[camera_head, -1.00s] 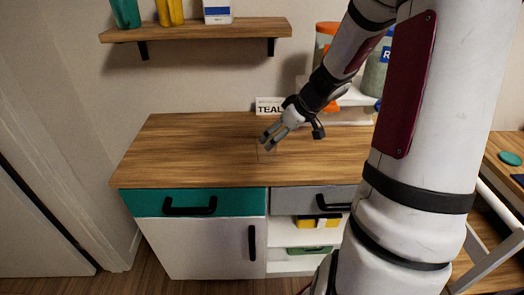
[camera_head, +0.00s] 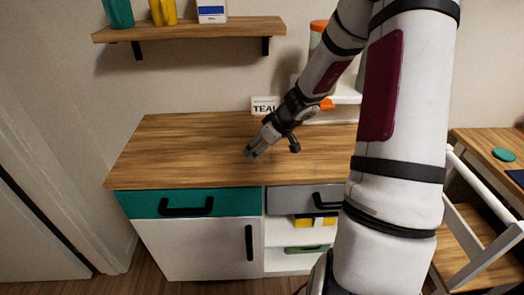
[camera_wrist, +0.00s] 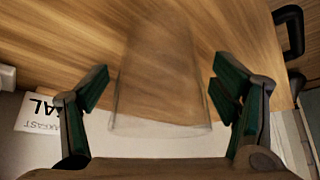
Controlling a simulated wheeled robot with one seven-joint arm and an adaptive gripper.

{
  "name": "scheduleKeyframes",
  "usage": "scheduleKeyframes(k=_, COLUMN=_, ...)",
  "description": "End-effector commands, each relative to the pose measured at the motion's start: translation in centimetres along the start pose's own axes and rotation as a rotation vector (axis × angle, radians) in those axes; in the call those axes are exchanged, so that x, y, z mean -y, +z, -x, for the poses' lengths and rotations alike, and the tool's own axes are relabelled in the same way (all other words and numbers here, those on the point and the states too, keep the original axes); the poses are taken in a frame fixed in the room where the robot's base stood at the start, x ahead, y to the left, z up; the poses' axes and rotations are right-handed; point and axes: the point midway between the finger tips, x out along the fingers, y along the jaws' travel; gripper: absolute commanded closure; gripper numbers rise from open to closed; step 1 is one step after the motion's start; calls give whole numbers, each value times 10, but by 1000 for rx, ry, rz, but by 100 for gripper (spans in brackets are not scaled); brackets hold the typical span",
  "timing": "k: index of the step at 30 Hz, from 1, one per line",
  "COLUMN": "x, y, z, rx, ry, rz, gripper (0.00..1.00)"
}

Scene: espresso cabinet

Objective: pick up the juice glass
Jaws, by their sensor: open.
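The juice glass is clear and faint; in the wrist view the glass (camera_wrist: 160,118) shows as a see-through outline in the middle, between my two dark green finger pads. The wooden counter shows through it. I cannot tell how deep it sits between the fingers, and a gap shows on each side. My gripper (camera_wrist: 162,85) is open. In the head view my gripper (camera_head: 251,153) points down and left, low over the counter; the glass cannot be made out there.
The wooden counter (camera_head: 190,150) is clear on its left. A white sign (camera_head: 264,105) stands at the back, by a white stand with jars partly behind my arm. A teal drawer (camera_head: 160,203) is in front. A wall shelf (camera_head: 190,29) holds containers. A chair (camera_head: 480,225) stands at the right.

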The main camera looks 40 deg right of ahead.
Motion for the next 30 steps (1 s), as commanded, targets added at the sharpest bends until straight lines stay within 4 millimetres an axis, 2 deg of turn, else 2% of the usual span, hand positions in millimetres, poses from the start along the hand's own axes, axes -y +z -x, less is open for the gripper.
scheduleKeyframes(k=2, x=0, y=0, z=0, rx=0, ry=0, rz=0, gripper=22)
scheduleKeyframes(k=9, x=0, y=0, z=0, rx=0, ry=0, rz=0, gripper=76)
scheduleKeyframes(k=10, x=0, y=0, z=0, rx=0, ry=0, rz=-1, gripper=80)
scheduleKeyframes(k=17, x=0, y=-1, z=1, rx=0, ry=1, rz=0, gripper=80)
scheduleKeyframes(k=20, x=-1, y=-5, z=8, rx=-1, ry=3, rz=2, gripper=80)
scheduleKeyframes(k=30, x=0, y=-38, z=59, rx=-2, ry=3, rz=6, gripper=80)
